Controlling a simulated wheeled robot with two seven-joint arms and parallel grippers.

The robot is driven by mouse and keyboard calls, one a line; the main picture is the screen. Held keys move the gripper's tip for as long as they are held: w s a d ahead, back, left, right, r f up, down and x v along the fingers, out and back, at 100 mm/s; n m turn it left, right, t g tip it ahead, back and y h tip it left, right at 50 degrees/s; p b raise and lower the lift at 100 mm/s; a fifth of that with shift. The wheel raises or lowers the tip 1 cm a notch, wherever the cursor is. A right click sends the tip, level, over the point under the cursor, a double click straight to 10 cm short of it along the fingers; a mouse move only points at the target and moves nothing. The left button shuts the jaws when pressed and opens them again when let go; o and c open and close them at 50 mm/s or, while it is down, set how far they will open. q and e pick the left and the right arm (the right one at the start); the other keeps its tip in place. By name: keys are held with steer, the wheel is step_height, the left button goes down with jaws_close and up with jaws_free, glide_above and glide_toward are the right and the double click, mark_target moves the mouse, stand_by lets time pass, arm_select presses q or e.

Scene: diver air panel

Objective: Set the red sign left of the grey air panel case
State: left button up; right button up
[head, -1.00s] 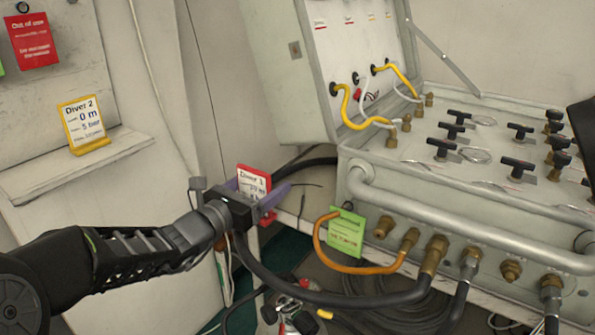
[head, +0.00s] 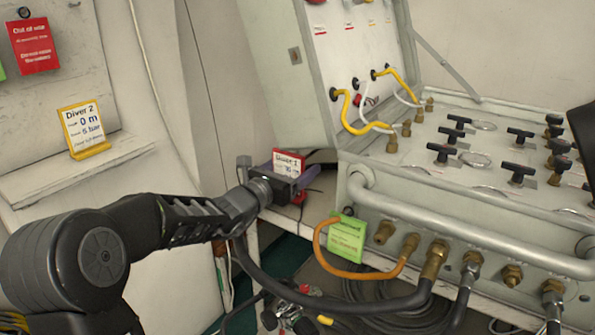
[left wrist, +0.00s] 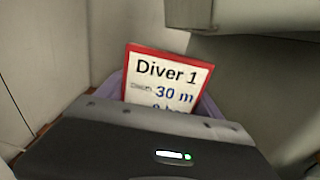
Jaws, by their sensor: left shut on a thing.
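The red sign (head: 289,160) is a red-framed white card reading "Diver 1". My left gripper (head: 301,180) is shut on it, with purple fingers at its sides. The sign also shows in the left wrist view (left wrist: 170,80), fairly upright, its lower part hidden by my gripper body. The grey air panel case (head: 480,217) stands open at the right, with its lid (head: 318,100) raised. The sign is left of the case body, in front of the lid's lower edge. I cannot tell whether it touches the table (head: 312,212). My right gripper is not in view.
A green tag (head: 346,238) hangs at the case's front left, by an orange hose (head: 330,262). A thick black hose (head: 345,299) runs below my left gripper. A yellow "Diver 2" sign (head: 84,127) stands on the left ledge (head: 75,170). Cables lie underneath.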

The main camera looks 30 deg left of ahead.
arm_select(q)
steer(key=shift+w+f, duration=0.4)
steer(key=shift+w, duration=0.2)
steer(key=shift+s+f, duration=0.1)
steer(key=shift+f, duration=0.25)
steer(key=shift+f, duration=0.1)
steer(key=o, duration=1.5)
steer(key=shift+o, duration=0.2)
steer(key=shift+s, duration=0.1)
steer(key=s+a, duration=0.1)
steer(key=s, duration=1)
steer(key=shift+s+a, duration=0.25)
steer(key=shift+s, duration=0.15)
